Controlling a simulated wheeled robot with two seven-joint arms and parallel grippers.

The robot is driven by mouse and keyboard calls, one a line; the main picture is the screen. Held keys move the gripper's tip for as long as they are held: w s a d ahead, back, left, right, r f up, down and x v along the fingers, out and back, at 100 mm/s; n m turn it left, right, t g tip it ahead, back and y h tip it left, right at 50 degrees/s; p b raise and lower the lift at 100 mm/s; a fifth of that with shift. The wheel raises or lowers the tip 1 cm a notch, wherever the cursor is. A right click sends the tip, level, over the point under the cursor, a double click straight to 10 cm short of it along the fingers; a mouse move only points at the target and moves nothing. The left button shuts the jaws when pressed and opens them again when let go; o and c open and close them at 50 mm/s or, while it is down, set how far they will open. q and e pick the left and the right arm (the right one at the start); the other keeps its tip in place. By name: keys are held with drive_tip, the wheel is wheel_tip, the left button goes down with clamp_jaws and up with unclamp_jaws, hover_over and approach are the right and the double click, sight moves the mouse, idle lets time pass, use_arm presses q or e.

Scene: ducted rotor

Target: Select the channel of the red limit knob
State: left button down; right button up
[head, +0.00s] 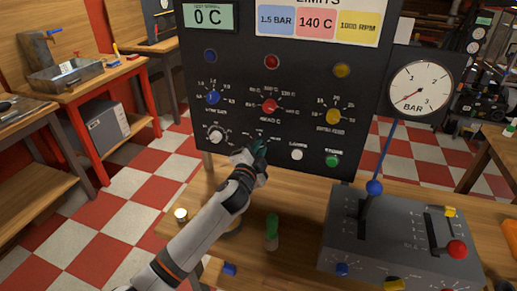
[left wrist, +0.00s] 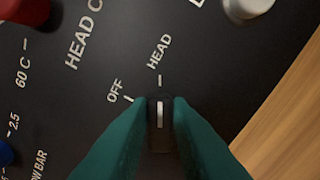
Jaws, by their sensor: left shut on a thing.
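My left gripper (head: 257,149) is at the lower middle of the black panel, shut on a small dark selector knob (left wrist: 159,115). In the left wrist view its teal fingers sit on both sides of the knob. The knob's white line points straight at the tick under the HEAD label (left wrist: 158,51); the OFF label (left wrist: 115,91) is to the left. In the head view the gripper hides the selector. The red limit knob (head: 269,106) is above, over a HEAD C label, and its edge also shows in the left wrist view (left wrist: 28,10). My right gripper is not visible.
The panel also has a blue knob (head: 212,97), a yellow knob (head: 333,116), a white knob (head: 216,134), a white button (head: 296,154) and a green button (head: 333,160). A grey lever box (head: 400,235) and a gauge (head: 420,86) stand right. A green-topped cylinder (head: 271,232) is nearby.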

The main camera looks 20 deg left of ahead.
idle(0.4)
use_arm(q)
drive_tip(key=c, duration=1.3)
unclamp_jaws()
drive_tip(key=shift+s, duration=0.1)
drive_tip(key=s, duration=0.6)
drive_tip(key=s+b, duration=0.1)
drive_tip(key=s, duration=0.4)
drive_tip(key=shift+s+a, duration=0.2)
drive_tip(key=shift+s, duration=0.2)
drive_tip(key=shift+f, duration=0.1)
